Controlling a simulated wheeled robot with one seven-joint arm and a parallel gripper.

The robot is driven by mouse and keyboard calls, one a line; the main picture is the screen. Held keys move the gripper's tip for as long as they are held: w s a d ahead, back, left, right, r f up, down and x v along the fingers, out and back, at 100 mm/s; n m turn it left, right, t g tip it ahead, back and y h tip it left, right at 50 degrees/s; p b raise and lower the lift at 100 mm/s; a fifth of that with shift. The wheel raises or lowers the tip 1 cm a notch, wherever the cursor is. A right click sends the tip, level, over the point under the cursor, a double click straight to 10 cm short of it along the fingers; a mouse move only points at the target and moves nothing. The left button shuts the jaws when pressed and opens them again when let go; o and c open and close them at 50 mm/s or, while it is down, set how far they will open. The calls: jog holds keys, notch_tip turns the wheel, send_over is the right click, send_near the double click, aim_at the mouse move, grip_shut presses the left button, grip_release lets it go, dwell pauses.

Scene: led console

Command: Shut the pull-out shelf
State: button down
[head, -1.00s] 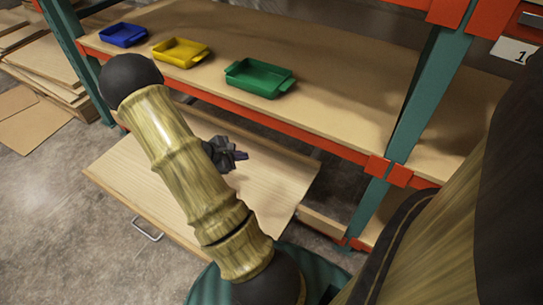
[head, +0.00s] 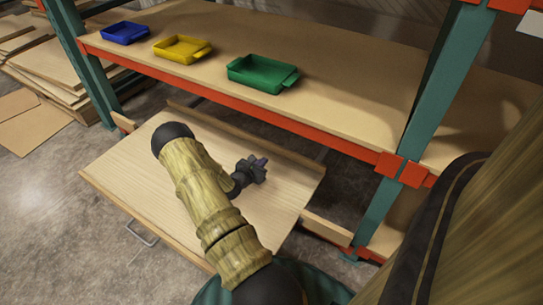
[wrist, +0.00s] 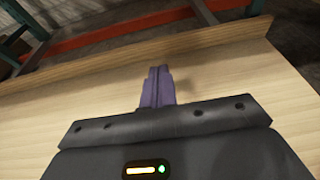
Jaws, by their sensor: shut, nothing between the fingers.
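The pull-out shelf (head: 137,185) is a pale wooden board that sticks out from under the rack's orange-edged deck. A metal handle (head: 142,232) is on its front edge, at the lower left. My gripper (head: 262,163) is over the shelf's right part, pointing towards the rack, with its fingers shut and empty. In the wrist view the purple fingers (wrist: 157,88) are together above the shelf's wooden surface (wrist: 225,75). I cannot tell whether they touch it. My arm hides part of the shelf's middle and front.
A blue tray (head: 125,33), a yellow tray (head: 182,49) and a green tray (head: 262,74) stand on the rack deck (head: 345,110) above. A teal post (head: 430,100) rises at the right. Stacked boards (head: 62,75) lie at the left. The floor at the lower left is clear.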

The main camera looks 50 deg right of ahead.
aim_at(278, 149)
jog(key=b+x, duration=0.3)
jog(key=x, duration=0.1)
jog(key=b+x, duration=0.3)
jog(key=x, duration=0.1)
jog(key=shift+d+f, duration=0.25)
jog(key=shift+f, duration=0.05)
jog(key=shift+w+d+f, duration=0.1)
jog(key=shift+w+d, duration=0.05)
jog(key=shift+d, duration=0.45)
jog(key=shift+w, duration=0.1)
